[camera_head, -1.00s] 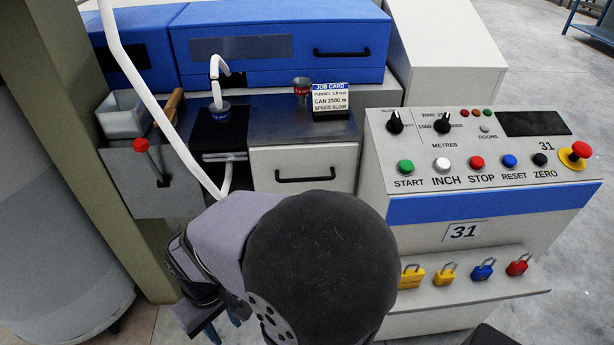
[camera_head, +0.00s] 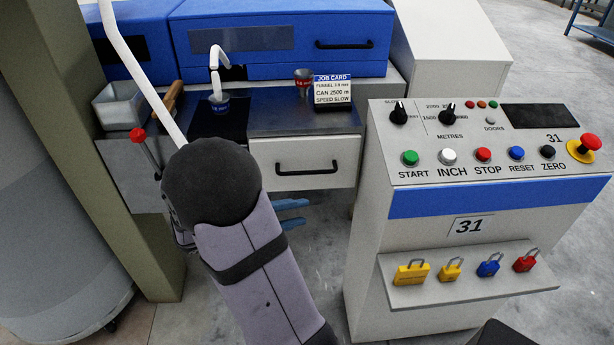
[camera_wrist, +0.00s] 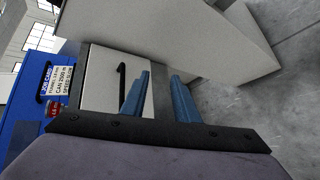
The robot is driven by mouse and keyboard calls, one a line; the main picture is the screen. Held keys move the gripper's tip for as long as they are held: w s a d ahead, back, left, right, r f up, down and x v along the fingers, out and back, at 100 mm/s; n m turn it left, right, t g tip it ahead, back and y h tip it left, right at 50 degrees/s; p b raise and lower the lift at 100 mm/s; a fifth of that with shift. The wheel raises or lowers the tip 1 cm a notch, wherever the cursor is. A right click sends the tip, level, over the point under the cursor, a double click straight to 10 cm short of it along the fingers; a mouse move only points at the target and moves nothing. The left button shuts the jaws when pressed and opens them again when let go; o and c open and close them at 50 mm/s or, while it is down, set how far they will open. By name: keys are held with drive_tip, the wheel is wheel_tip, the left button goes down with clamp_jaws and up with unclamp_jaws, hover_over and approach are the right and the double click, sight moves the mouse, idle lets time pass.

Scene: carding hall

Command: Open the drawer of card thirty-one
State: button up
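The drawer (camera_head: 262,158) of card thirty-one is a pale front with a black bar handle (camera_head: 307,169), below the grey worktop; it looks closed. In the wrist view the drawer front (camera_wrist: 98,85) and its upright-looking handle (camera_wrist: 121,78) lie left of the fingers. My gripper (camera_head: 291,213) shows blue fingers below the drawer in the head view, partly hidden by my arm. In the wrist view my gripper (camera_wrist: 160,75) has its two fingers apart with nothing between them. The left finger appears close to the handle, but I cannot tell any contact.
The control panel (camera_head: 490,150) marked 31 stands right of the drawer, with padlocks on its lower shelf (camera_head: 440,293). A red-knobbed lever (camera_head: 138,135) is at the left. Floor is open below the drawer.

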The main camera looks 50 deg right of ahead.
sight(305, 174)
drive_tip(key=shift+w+d+r+n+t+h, duration=0.1)
drive_tip(key=shift+w+d+r+t+h, duration=0.35)
drive_tip(key=shift+w+d, duration=1)
drive_tip(key=shift+w+d+r+n+t+h, duration=0.15)
drive_tip(key=shift+w+d+t+h, duration=0.35)
drive_tip(key=shift+d, duration=1.75)
drive_tip(key=shift+w+d+r+n+t+h, duration=0.1)
drive_tip(key=shift+w+d+r+t+h, duration=0.2)
drive_tip(key=shift+w+d+h, duration=1.1)
drive_tip(key=shift+s+d+y, duration=0.4)
drive_tip(key=shift+d+y, duration=0.05)
drive_tip(key=shift+y, duration=0.2)
clamp_jaws()
